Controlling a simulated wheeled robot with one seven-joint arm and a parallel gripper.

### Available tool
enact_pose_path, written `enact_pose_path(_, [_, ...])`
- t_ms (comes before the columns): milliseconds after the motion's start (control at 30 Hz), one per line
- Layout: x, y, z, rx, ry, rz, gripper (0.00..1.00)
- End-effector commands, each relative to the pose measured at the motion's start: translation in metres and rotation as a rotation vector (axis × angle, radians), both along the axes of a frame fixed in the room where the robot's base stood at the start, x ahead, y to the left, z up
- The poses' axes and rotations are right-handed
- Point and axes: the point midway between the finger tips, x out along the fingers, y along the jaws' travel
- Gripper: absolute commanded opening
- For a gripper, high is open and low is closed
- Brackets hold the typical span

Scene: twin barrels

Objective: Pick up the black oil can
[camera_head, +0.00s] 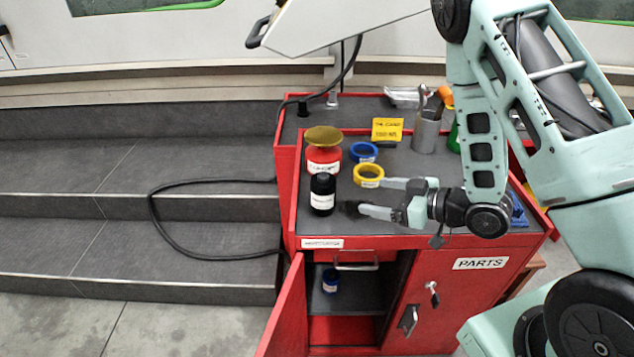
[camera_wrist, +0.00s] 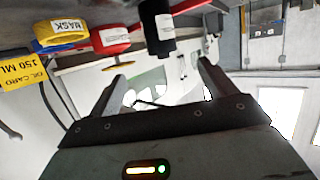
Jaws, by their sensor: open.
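The black oil can (camera_head: 322,192), a small dark bottle with a white label, stands upright near the front left corner of the red cart's grey top. In the wrist view, which is upside down, the black can (camera_wrist: 157,28) hangs from the top edge, between and beyond the fingers. My gripper (camera_head: 366,196) lies low over the cart top to the right of the can, with its fingers pointing left toward it. The fingers are spread and empty, and a gap separates them from the can. The gripper (camera_wrist: 164,64) also shows open in the wrist view.
A red can (camera_head: 323,158) with a gold top stands just behind the black can. A yellow tape roll (camera_head: 369,176) lies close to the upper finger, with a blue roll (camera_head: 363,152) behind. A yellow card (camera_head: 387,129) and a tool cup (camera_head: 427,132) stand farther back.

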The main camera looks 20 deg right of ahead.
Motion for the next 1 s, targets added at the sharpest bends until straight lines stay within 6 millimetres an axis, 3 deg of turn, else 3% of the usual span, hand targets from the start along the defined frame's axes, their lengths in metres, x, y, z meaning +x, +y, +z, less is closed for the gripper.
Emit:
enact_pose_path(167, [0.014, 0.012, -0.007, 0.009, -0.010, 0.006, 0.83])
enact_pose_path(600, [0.079, 0.063, -0.028, 0.007, -0.007, 0.004, 0.83])
enact_pose_path(1000, [0.108, 0.088, -0.033, 0.006, -0.007, 0.004, 0.83])
